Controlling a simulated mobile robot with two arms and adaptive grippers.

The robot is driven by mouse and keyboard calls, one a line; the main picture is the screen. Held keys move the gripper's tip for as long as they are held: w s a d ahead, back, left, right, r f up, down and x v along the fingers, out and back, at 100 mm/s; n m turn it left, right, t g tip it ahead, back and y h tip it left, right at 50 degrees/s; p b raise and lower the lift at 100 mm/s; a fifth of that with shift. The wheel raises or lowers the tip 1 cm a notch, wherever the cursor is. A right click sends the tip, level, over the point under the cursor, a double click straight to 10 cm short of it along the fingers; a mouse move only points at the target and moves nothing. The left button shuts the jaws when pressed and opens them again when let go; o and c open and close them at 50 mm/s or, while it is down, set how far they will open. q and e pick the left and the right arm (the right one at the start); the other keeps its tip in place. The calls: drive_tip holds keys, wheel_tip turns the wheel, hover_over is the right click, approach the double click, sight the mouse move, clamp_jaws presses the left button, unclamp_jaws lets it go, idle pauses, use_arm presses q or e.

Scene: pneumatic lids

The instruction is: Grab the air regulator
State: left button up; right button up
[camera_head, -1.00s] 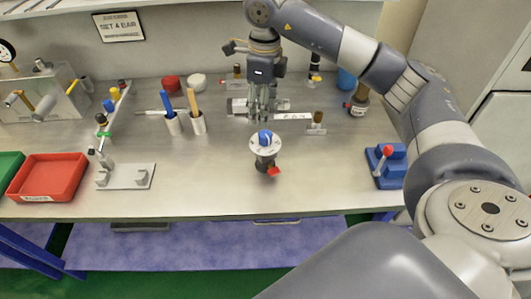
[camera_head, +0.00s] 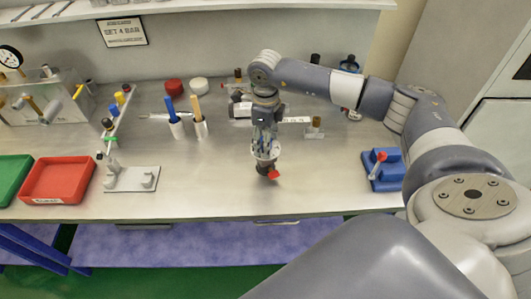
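The air regulator (camera_head: 266,168) stands on the metal bench near the middle front, with a dark body, a pale round top and a red part at its front. Its blue knob, seen earlier, is now mostly hidden behind my fingers. My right gripper (camera_head: 265,146) points straight down onto the top of the regulator, with its fingers over or around the knob area. I cannot tell whether the fingers press on it or are still apart. My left gripper is not in view.
A red tray (camera_head: 60,180) and a green tray (camera_head: 12,181) lie at the left, beside a grey bracket stand (camera_head: 131,179). Two pen cups (camera_head: 200,128) stand behind. A blue fixture with a red-tipped lever (camera_head: 385,170) stands at right. Bench around the regulator is clear.

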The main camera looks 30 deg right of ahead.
drive_tip(key=shift+f, duration=0.15)
drive_tip(key=shift+c, duration=0.3)
clamp_jaws()
drive_tip(key=shift+r, duration=0.2)
